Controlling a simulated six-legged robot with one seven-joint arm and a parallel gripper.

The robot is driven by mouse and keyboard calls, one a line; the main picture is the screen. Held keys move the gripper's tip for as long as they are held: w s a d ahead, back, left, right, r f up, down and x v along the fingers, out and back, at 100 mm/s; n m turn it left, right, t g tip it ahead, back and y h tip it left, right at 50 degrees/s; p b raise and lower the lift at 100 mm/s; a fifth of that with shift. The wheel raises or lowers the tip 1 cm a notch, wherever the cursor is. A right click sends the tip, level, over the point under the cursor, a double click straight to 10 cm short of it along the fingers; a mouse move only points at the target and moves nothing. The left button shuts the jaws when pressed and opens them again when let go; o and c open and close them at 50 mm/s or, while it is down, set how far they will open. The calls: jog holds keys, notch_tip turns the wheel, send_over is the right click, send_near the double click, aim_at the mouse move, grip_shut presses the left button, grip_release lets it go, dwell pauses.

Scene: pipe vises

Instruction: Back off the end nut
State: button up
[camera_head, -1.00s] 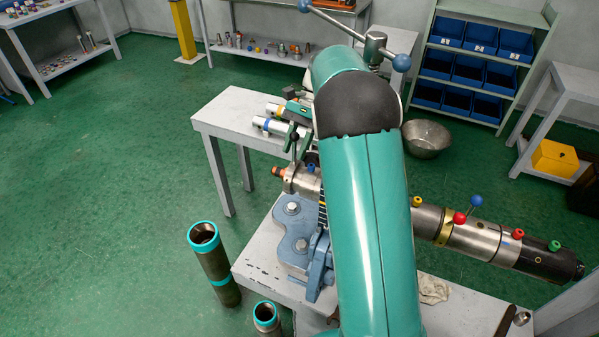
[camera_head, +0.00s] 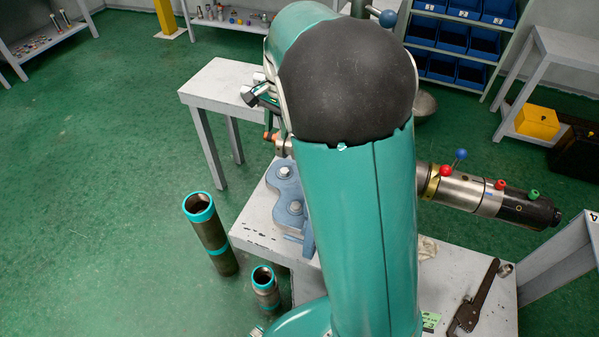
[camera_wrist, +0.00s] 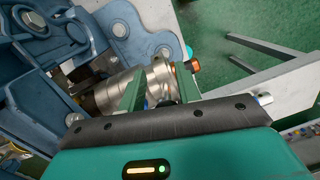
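A long metal tool (camera_head: 470,192) lies in the blue vise (camera_head: 290,200), with its black end at right and its left end partly behind my arm. In the wrist view, its bright steel end piece (camera_wrist: 158,82), apparently the end nut, has an orange knob (camera_wrist: 194,65) beside it. My gripper (camera_wrist: 158,72) has two green fingers spread apart, one on each side of this end piece. Whether either finger touches it cannot be told. My arm hides most of the gripper and the vise in the head view.
Two dark pipes with teal collars (camera_head: 207,232) (camera_head: 264,288) stand on the floor left of the vise bench (camera_head: 440,270). A wrench (camera_head: 474,298) lies on the bench. A grey table (camera_head: 215,85) stands behind at left. The floor at left is clear.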

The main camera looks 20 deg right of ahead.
notch_tip(320, 180, up, 13)
jog(key=s, duration=0.1)
jog(key=s+a+f+n+t, duration=0.1)
jog(key=s+n, duration=0.4)
jog(key=s, duration=0.6)
jog(key=s+a+f+n+t+h, duration=0.1)
jog(key=s+a+n+t, duration=0.2)
jog(key=s, duration=0.9)
jog(key=shift+s+a+f+n+t, duration=0.2)
jog(key=shift+f+n+t, duration=0.25)
jog(key=shift+n, duration=0.75)
jog(key=shift+r, duration=0.1)
